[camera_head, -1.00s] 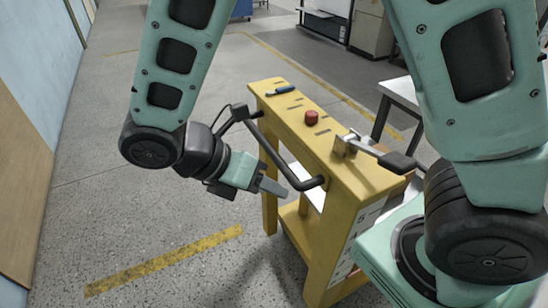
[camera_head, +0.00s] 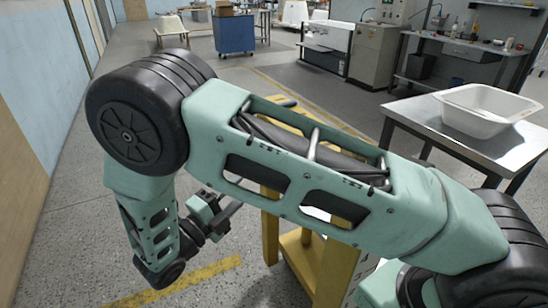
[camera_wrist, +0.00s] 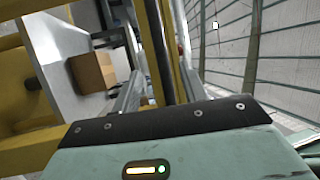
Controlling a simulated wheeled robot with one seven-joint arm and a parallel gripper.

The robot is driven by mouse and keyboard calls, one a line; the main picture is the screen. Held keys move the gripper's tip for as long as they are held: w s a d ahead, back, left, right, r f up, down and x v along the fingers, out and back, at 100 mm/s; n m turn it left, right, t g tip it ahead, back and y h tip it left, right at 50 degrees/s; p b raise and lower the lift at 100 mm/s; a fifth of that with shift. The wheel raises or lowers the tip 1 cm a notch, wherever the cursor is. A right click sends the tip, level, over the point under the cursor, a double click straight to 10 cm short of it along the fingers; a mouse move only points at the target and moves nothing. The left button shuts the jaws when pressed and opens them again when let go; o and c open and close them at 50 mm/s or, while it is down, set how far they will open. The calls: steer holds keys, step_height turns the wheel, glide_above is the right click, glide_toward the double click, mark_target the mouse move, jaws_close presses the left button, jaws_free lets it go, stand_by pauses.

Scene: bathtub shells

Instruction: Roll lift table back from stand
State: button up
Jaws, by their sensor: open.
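The yellow lift table (camera_head: 297,252) stands in front of me, largely hidden behind my arm in the head view; its legs and lower shelf show. In the wrist view a dark bar (camera_wrist: 157,45), probably the handle, runs between yellow frame parts, ahead of my gripper. My gripper (camera_head: 230,212) is open and empty at the left side of the lift table, pointing toward it. It also shows in the wrist view (camera_wrist: 158,92). Whether the bar lies between the fingers or beyond them, I cannot tell.
A metal-topped stand (camera_head: 410,117) with a white tub shell (camera_head: 486,108) is at the right, beyond the lift table. A blue cabinet (camera_head: 234,34) and workbenches are farther back. Grey floor is clear at the left, beside the blue wall (camera_head: 48,75).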

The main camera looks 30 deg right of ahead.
steer(key=p+x, duration=0.1)
steer(key=x, duration=1.2)
steer(key=shift+d, duration=0.3)
jaws_close()
